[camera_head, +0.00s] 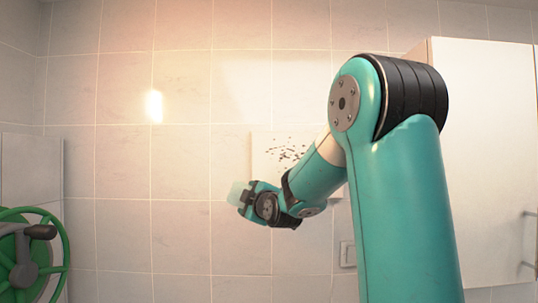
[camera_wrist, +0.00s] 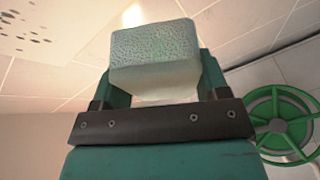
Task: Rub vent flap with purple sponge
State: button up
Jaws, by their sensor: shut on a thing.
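The vent flap appears to be the pale square panel (camera_head: 262,150) on the tiled wall, marked with dark specks. My arm hides its lower right part. A speckled pale surface (camera_wrist: 40,32), likely the same panel, shows at the top left in the wrist view. My gripper (camera_head: 246,196) is just below and left of the panel in the head view. It is shut on a block-shaped sponge (camera_wrist: 155,45). The sponge looks pale grey-green with a rough face, not purple. It also shows as a pale block in the head view (camera_head: 236,192). The sponge appears apart from the panel.
A green handwheel (camera_head: 25,274) stands at the far left; it also shows at the right in the wrist view (camera_wrist: 278,125). A white cabinet (camera_head: 490,150) with handles is at the right. A small wall plate (camera_head: 348,254) is beside my arm. The left wall tiles are clear.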

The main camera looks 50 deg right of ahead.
aim_at(287, 157)
jog(key=s+d+r+t+h+p, duration=0.1)
jog(key=s+d+r+h+p, duration=0.2)
jog(key=r, duration=0.8)
jog(key=shift+y, duration=0.3)
jog(key=shift+w+d+f+p, duration=0.1)
jog(key=shift+w+d+p, duration=0.2)
jog(key=shift+w+d, duration=0.35)
jog(key=shift+w+d+f+p, duration=0.1)
jog(key=shift+w+d+p, duration=0.3)
jog(key=shift+d, duration=0.5)
jog(key=shift+w+d+p, duration=0.25)
jog(key=shift+w+d, duration=0.25)
jog(key=shift+d, duration=0.25)
jog(key=shift+w+d, duration=0.6)
jog(key=shift+d, duration=0.15)
jog(key=s+d+b, duration=0.1)
jog(key=b, duration=0.1)
jog(key=shift+s+f+b, duration=0.2)
jog(key=shift+b, duration=0.2)
jog(key=shift+s+d+r+b, duration=0.15)
jog(key=shift+s+d+b, duration=0.35)
jog(key=shift+s+b, duration=0.15)
jog(key=shift+s+d+b, duration=0.75)
jog(key=shift+b, duration=0.3)
jog(key=shift+s+d+b, duration=0.4)
jog(key=shift+s+d, duration=0.05)
jog(key=shift+s, duration=0.05)
